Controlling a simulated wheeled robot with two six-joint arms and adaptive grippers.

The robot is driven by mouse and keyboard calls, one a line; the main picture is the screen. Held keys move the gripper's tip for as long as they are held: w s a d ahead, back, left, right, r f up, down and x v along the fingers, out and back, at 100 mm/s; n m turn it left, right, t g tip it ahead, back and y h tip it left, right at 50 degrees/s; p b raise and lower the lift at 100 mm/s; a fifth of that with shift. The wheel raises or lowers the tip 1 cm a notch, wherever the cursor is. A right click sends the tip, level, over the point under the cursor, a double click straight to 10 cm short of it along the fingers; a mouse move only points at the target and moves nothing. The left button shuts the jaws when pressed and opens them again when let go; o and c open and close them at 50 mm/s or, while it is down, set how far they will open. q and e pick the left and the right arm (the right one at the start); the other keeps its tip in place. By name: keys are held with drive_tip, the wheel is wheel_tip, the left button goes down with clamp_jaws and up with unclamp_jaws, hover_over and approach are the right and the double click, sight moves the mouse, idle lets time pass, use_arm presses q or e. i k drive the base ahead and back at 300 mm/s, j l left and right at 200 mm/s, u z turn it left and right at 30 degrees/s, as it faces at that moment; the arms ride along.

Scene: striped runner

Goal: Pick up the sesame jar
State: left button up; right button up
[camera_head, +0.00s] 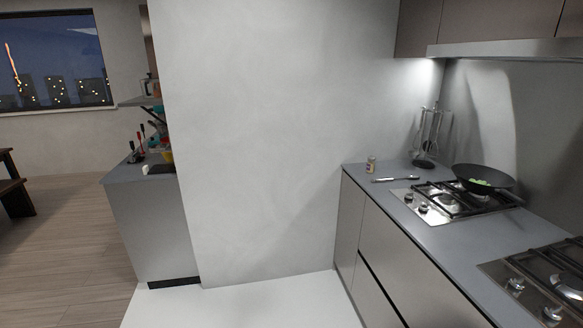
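A small jar (371,164) with a light lid and a label stands upright at the far left corner of the grey counter (429,221), near the wall. It is the only jar I see on this counter, but it is too small to read as sesame. Neither of my grippers shows in the head view.
Tongs (397,179) lie just in front of the jar. A wok (483,179) with green food sits on the gas hob (447,200). A second hob (545,283) is nearer. White floor (250,303) is clear.

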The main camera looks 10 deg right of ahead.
sight(370, 159)
drive_tip(key=i+j+z, duration=0.1)
drive_tip(key=i+z, duration=0.35)
drive_tip(key=i+j+z, duration=0.25)
drive_tip(key=z, duration=0.2)
drive_tip(key=i+j+z, duration=0.65)
drive_tip(key=j+z, duration=0.2)
drive_tip(key=i+j+z, duration=0.2)
drive_tip(key=j+z, duration=0.25)
